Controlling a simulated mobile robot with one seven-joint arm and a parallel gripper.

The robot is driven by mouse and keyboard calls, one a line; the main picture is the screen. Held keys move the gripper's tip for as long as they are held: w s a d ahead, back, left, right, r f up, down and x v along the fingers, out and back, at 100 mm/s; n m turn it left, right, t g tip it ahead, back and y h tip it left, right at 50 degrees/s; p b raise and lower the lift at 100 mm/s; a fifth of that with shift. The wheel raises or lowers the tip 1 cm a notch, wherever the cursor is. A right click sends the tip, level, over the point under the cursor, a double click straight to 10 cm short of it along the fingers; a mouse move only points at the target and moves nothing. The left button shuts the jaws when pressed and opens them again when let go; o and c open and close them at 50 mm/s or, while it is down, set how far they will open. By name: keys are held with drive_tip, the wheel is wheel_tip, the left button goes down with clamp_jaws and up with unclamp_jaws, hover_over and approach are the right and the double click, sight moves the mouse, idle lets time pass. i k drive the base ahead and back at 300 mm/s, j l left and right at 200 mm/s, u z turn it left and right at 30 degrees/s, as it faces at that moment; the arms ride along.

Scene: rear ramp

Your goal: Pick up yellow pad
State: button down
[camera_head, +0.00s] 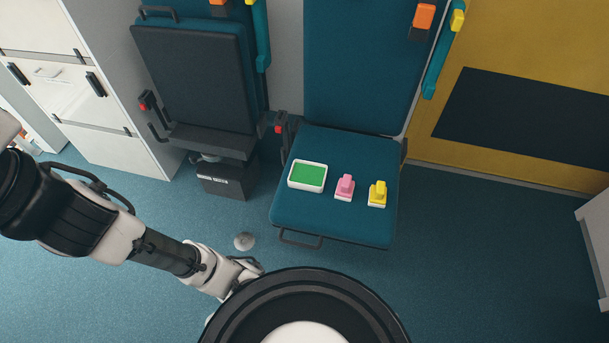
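The yellow pad (378,193) stands on the blue seat, near its right edge. It has a yellow top with a raised grip and a pale base. A similar pink pad (345,187) stands just to its left, a small gap apart. My arm comes in from the left, and its end with my gripper (250,268) is low, in front of and to the left of the seat, well apart from the yellow pad. The round black part of my body partly covers that end, so I cannot tell the state of the fingers.
A white tray (307,175) with a green inside lies left of the pads on the blue seat (330,223). A bar handle sits under the seat's front edge. A folded seat (195,80) and white cabinets (100,110) are at the left.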

sight(377, 197)
drive_tip(key=z, duration=0.55)
drive_tip(key=i+z, duration=0.25)
drive_tip(key=z, duration=0.15)
drive_tip(key=i+z, duration=0.25)
drive_tip(key=z, duration=0.15)
drive_tip(key=i+j+z, duration=0.15)
drive_tip(key=z, duration=0.3)
drive_tip(key=i, duration=0.1)
